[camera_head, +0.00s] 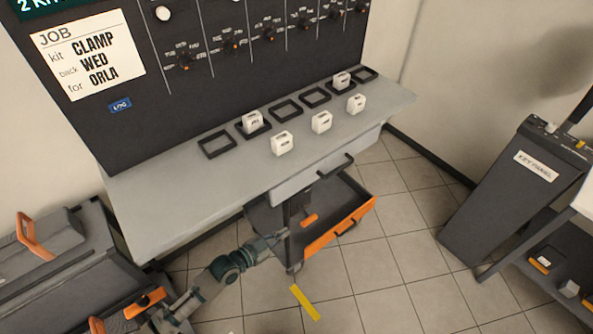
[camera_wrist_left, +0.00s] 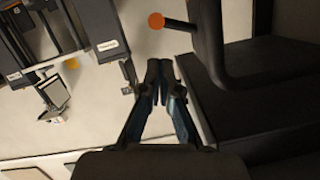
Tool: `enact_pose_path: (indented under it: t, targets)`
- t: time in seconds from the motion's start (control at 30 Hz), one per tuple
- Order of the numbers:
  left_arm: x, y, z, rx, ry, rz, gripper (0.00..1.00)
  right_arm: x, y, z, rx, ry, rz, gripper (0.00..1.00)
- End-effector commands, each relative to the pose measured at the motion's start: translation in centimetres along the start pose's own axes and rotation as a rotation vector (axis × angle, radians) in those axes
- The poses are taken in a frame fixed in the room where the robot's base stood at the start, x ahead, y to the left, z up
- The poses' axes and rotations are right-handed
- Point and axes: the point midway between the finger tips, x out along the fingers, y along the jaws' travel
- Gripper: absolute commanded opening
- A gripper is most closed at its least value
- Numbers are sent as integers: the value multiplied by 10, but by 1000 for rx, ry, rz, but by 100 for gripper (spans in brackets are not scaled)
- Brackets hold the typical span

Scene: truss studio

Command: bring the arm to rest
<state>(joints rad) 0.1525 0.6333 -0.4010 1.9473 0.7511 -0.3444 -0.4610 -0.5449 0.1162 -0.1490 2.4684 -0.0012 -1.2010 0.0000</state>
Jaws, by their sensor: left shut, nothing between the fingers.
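My left arm comes in from the lower left in the head view. Its gripper (camera_head: 280,238) is beside the dark cart with an orange edge, below the front of the grey bench. In the left wrist view the two fingers of my left gripper (camera_wrist_left: 160,68) come together at their tips, with nothing between them. My right gripper shows in neither view.
The grey bench (camera_head: 160,205) holds several white blocks and black square frames. The open cart drawer (camera_head: 340,228) stands under it. A grey case (camera_head: 45,262) is at left. A dark key panel stand (camera_head: 500,195) is at right. Tiled floor between them is mostly clear.

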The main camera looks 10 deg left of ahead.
Motion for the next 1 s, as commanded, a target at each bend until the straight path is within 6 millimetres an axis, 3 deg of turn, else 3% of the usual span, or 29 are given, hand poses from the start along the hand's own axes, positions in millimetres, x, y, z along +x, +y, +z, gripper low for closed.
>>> enact_pose_path:
  t: [0.17,0.23,0.37,0.5,0.6,0.7,0.8,0.9,1.0]
  targets:
    - [0,2,1,-4,-7,-1,0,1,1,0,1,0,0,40]
    - [0,5,11,-22,-41,-7,0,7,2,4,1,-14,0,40]
    - [-12,23,68,-119,-214,-33,0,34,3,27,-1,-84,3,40]
    - [-54,72,160,-272,-504,-69,0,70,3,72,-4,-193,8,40]
    - [-98,120,217,-371,-712,-89,0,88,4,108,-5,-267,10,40]
    - [-146,168,259,-453,-898,-103,0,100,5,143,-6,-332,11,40]
    - [-189,211,284,-511,-1046,-111,0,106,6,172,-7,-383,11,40]
    - [-221,240,298,-546,-1148,-117,0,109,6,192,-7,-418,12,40]
    - [-239,258,306,-564,-1205,-119,0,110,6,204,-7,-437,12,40]
